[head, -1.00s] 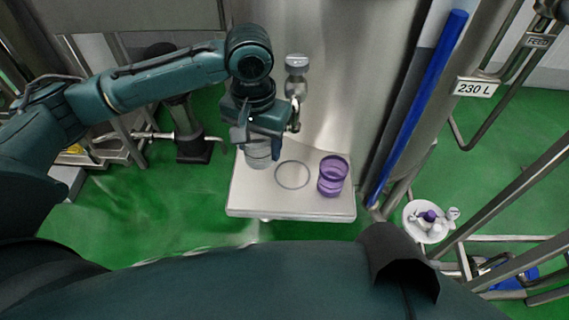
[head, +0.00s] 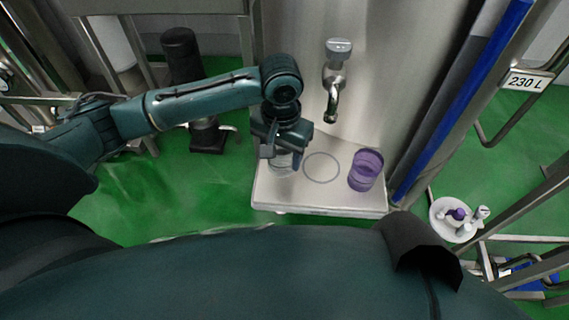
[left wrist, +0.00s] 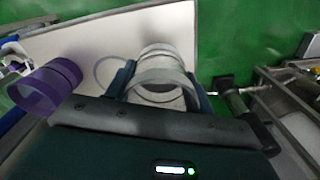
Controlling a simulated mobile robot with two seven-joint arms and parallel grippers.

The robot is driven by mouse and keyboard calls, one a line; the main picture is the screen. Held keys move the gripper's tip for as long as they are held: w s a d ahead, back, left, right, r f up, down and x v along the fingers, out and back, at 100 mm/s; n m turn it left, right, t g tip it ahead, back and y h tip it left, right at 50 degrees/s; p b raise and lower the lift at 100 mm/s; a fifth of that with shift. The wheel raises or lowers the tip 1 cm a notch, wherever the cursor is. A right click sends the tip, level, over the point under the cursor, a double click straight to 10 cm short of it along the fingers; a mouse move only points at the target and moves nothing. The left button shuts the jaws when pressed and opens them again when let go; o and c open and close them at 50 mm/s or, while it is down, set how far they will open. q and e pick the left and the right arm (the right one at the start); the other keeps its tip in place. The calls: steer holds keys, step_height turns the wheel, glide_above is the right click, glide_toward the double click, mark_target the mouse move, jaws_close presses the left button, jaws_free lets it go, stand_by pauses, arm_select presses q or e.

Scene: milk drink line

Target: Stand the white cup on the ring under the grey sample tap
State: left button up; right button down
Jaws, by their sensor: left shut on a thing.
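My left gripper (head: 283,157) is shut on the white cup (head: 283,164), which looks pale and nearly see-through. The cup is upright over the left part of the pale tray (head: 310,203); I cannot tell whether it touches it. In the left wrist view the cup (left wrist: 162,72) sits between the fingers. The thin grey ring (head: 321,183) lies bare on the tray, just right of the cup. The grey sample tap (head: 333,95) sticks out of the steel tank behind and above the ring. My right gripper is not in view.
A purple see-through cup (head: 365,170) stands on the tray right of the ring; it also shows in the left wrist view (left wrist: 48,88). A blue vertical pipe (head: 460,105) rises at the right. A white round dish (head: 455,232) with small parts sits lower right.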

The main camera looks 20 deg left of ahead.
mark_target(282, 166)
arm_select(q)
step_height(282, 166, down, 4)
steer(key=shift+f, duration=0.1)
stand_by(0.4)
steer(key=o, duration=0.9)
steer(key=shift+o, duration=0.2)
